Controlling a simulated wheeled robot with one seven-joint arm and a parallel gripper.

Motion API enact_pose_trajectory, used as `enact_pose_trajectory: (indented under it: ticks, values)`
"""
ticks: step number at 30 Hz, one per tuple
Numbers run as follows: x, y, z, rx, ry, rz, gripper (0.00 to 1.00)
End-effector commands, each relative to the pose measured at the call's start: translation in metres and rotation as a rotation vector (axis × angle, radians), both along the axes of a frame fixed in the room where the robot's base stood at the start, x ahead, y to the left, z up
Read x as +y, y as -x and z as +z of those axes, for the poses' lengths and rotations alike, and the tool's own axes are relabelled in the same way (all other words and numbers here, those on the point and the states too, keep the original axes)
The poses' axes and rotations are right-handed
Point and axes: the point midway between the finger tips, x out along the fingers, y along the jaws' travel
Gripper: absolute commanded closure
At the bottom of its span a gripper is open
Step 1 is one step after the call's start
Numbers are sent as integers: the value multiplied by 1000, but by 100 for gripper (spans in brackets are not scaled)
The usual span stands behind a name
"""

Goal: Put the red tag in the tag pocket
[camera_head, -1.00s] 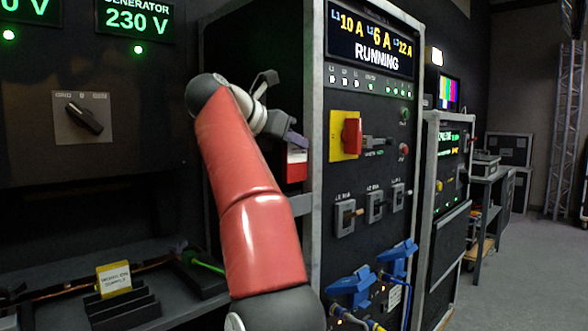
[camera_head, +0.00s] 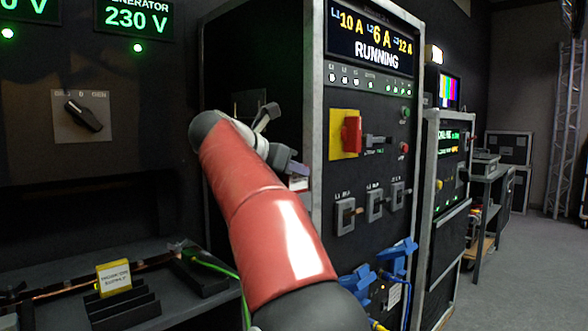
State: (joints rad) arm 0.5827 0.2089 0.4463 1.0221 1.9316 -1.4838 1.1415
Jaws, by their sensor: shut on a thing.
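My gripper (camera_head: 291,167) is in front of the dark left side of the tall cabinet, near its front left post. It is shut on the red tag (camera_head: 298,183), of which only a small pale part with a reddish edge shows below the fingers. My red arm hides the rest of the tag. I cannot make out the tag pocket for certain. A faint dark rectangular outline shows on the cabinet's side above my wrist, but I cannot tell what it is.
The tall cabinet (camera_head: 318,110) has a red and yellow switch (camera_head: 347,135) and blue connectors on its front. At lower left, a yellow card (camera_head: 114,279) stands at a black stepped rack (camera_head: 125,308) on a shelf. Green cable lies beside it. Floor is free at right.

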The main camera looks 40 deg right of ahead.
Motion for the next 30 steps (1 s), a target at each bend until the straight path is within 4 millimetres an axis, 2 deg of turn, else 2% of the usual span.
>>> enact_pose_trajectory:
  ticks: [7, 8, 12, 23, 26, 30]
  values:
    - [0, 0, -6, 0, 0, 0, 100]
    - [0, 0, -4, 0, 0, 0, 80]
    - [0, 0, -4, 1, 0, 0, 62]
    - [0, 0, 3, 0, 0, 0, 62]
    - [12, 0, 6, -2, 2, 4, 62]
    - [39, 2, 17, -2, 1, 6, 62]
